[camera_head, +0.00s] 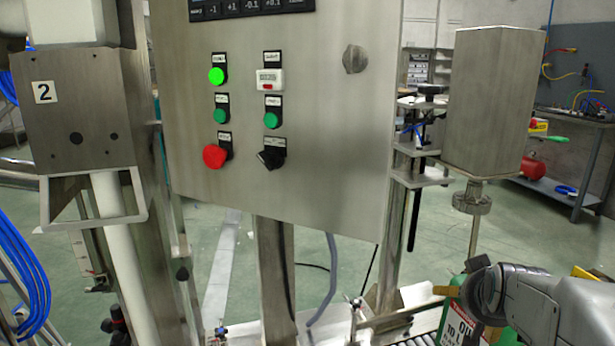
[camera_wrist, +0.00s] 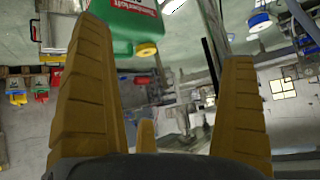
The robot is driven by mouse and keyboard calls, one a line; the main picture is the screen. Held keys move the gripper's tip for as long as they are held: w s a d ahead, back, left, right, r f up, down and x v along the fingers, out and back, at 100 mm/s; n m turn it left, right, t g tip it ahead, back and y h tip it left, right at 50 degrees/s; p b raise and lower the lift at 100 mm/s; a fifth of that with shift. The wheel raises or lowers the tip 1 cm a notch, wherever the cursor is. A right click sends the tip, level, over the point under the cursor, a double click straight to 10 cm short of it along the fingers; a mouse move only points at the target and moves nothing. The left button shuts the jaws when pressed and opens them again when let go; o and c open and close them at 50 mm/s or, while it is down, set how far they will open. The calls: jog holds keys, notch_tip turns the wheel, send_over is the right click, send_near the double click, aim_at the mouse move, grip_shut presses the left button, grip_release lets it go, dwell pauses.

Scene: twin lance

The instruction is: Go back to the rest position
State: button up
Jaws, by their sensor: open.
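My gripper (camera_wrist: 165,45) shows in the wrist view as two yellow ribbed fingers spread wide apart. It is open, and nothing is held between the fingers. In the head view my gripper (camera_head: 447,290) is at the lower right, partly hidden by my own arm. A green oil canister (camera_head: 456,316) with a white label stands there, partly covered by the gripper and arm. The canister (camera_wrist: 122,34) also shows at the top of the wrist view, upside down in the picture, with a yellow cap. I cannot tell whether a finger touches it.
A steel control panel (camera_head: 290,190) with green and red buttons stands in the middle. A steel box head (camera_head: 490,100) on a rod hangs above my arm. A plate marked 2 (camera_head: 75,115) and blue hoses (camera_head: 25,260) are at left. A workbench (camera_head: 578,180) stands far right.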

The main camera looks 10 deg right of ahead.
jog(key=s+a+r+n+g+y+p, duration=0.4)
jog(key=s+a+r+p, duration=1.4)
jog(key=p, duration=0.5)
jog(key=shift+s+a+n+g, duration=0.55)
jog(key=shift+s+n+g, duration=0.05)
jog(key=shift+s+n, duration=0.35)
